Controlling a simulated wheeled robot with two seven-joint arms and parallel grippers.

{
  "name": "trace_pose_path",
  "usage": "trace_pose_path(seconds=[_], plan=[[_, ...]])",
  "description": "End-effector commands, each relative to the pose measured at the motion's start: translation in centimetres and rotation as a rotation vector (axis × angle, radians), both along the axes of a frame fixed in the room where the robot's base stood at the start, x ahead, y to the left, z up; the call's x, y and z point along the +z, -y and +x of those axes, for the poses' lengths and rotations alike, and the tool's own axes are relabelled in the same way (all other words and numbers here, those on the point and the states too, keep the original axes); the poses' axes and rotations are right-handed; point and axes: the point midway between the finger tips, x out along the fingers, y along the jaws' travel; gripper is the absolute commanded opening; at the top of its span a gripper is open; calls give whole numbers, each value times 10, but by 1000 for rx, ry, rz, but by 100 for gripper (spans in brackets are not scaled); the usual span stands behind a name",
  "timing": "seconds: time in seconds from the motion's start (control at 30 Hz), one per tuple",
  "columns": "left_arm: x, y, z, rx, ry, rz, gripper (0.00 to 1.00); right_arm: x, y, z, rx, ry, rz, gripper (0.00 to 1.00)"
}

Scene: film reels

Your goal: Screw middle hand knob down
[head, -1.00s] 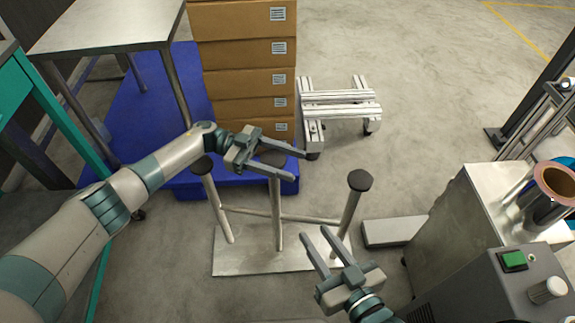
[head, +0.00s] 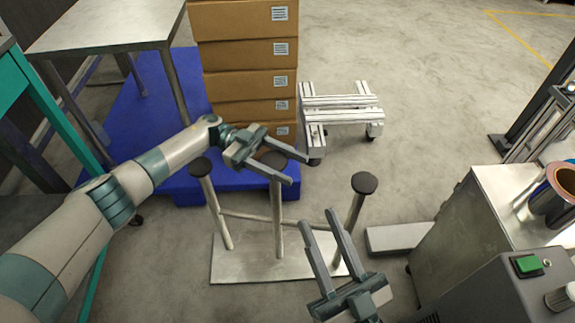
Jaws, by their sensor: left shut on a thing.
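A metal stand with a flat base plate (head: 245,265) carries three upright posts topped by dark round knobs. The middle knob (head: 272,159) sits between the fingers of my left gripper (head: 299,171), which is shut on it and partly hides it. The left knob (head: 199,166) and the right knob (head: 364,183) are free on their posts. My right gripper (head: 318,216) is open and empty, low in the view, in front of the stand's right side, with its fingers pointing up the picture.
Stacked cardboard boxes (head: 238,85) stand on a blue pallet (head: 150,120) behind the stand. A low white wheeled frame (head: 345,115) is behind to the right. A metal cabinet (head: 445,235) with a green-button box (head: 528,264) stands at the right. A metal table (head: 110,25) is at back left.

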Motion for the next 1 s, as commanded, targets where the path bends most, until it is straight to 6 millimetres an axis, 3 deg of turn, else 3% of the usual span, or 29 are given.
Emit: trace_pose_path(seconds=[0.03,0.2,0.23,0.3,0.77,1.0], plan=[[7,2,3,2,4,-10,28,1,0,0,0,0,0,31],[7,2,3,2,4,-10,28,1,0,0,0,-1,0,31],[7,2,3,2,4,-10,55,1,0,0,0,-1,0,31],[7,1,3,2,5,-9,69,0,0,0,0,-2,-1,31],[1,-4,4,1,2,-3,69,2,0,-1,-2,11,4,31],[0,-26,19,3,1,-1,69,11,2,-7,-5,72,27,31]])
